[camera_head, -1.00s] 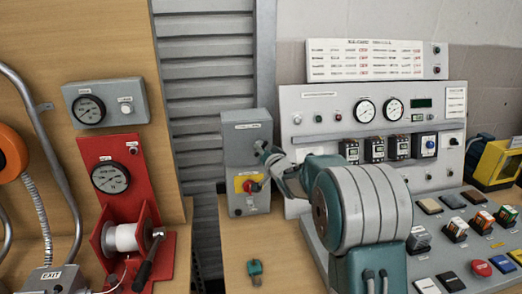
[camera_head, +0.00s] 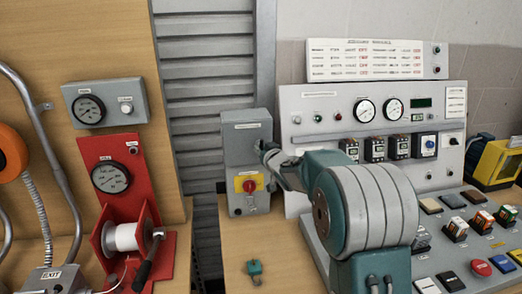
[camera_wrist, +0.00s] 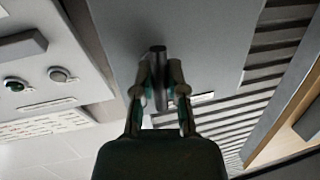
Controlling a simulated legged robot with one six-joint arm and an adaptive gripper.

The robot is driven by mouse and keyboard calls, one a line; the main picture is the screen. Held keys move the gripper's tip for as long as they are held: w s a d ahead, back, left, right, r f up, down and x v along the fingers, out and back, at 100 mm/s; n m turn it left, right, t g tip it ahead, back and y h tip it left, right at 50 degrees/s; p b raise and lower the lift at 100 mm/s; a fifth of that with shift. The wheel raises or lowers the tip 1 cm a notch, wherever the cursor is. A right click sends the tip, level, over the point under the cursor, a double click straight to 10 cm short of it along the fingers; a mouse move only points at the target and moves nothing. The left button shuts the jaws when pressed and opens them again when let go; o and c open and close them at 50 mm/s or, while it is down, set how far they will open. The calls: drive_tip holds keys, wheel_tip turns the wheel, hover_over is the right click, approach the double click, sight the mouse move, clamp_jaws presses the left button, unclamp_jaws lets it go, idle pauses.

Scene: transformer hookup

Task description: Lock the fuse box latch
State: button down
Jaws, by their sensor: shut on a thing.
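The fuse box (camera_head: 242,146) is a grey upright box at the middle of the head view. A red knob on a yellow plate (camera_head: 249,184) sits on its lower front. The box's grey face (camera_wrist: 185,35) fills the top middle of the wrist view. A dark round latch stub (camera_wrist: 158,49) sticks out of it. My gripper (camera_wrist: 158,82) is shut on this stub, one finger on each side. In the head view my gripper (camera_head: 266,151) is at the box's right front edge, where it hides the latch. I cannot tell the latch's locked state.
A grey control panel (camera_head: 318,104) with dials stands right of the box. A red gauge stand with a white spool (camera_head: 121,238) is at the left. A small green padlock-like item (camera_head: 254,268) lies on the wooden table (camera_head: 285,262). My arm crosses the panel's front.

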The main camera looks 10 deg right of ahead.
drive_tip(key=shift+n, duration=0.4)
drive_tip(key=c, duration=0.7)
unclamp_jaws()
drive_tip(key=shift+o, duration=0.2)
drive_tip(key=shift+s, duration=0.1)
drive_tip(key=v, duration=1.1)
drive_tip(key=shift+s, duration=0.35)
drive_tip(key=shift+s+r, duration=0.1)
